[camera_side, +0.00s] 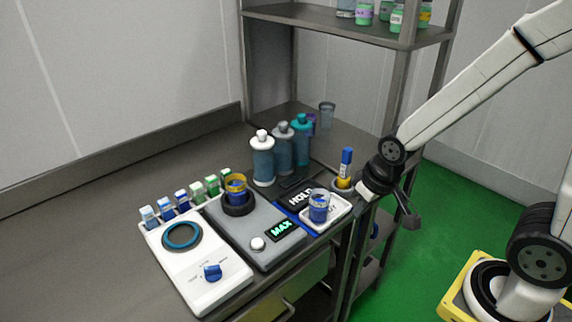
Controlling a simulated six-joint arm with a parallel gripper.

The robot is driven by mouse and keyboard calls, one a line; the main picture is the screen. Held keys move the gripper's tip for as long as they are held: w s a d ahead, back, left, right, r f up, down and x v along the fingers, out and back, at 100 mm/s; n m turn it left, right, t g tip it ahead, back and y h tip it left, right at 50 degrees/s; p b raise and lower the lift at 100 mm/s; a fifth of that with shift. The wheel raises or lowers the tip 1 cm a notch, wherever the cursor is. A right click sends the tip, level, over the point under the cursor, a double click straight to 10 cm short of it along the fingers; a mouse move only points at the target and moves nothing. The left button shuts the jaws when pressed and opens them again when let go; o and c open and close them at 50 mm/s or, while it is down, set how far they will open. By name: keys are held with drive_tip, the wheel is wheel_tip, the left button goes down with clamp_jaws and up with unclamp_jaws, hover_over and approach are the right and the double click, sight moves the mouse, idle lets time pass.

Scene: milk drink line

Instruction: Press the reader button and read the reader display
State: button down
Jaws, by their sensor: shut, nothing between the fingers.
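The reader (238,232) is a flat grey box on the steel bench. Its white round button (257,243) sits on the front part of the top. The reader display (282,229), to the right of the button, is dark and shows "MAX" in green letters. A cup with a yellow upper part and blue contents (236,186) stands in a black ring at the back of the reader. My gripper (410,221) is off the right edge of the bench, well to the right of the button and apart from it. It is small here, looks shut, and holds nothing.
A white device (213,283) with a blue knob stands left of the reader, with several small bottles behind it. Right of the reader are a "HOLD" plate (301,197), a white tray (340,214) with a blue cup, and a blue-yellow stick (346,166). Three bottles (263,163) stand behind.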

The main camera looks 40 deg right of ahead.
drive_tip(key=shift+s+d+n, duration=0.3)
drive_tip(key=shift+s+n, duration=0.2)
drive_tip(key=shift+n, duration=0.1)
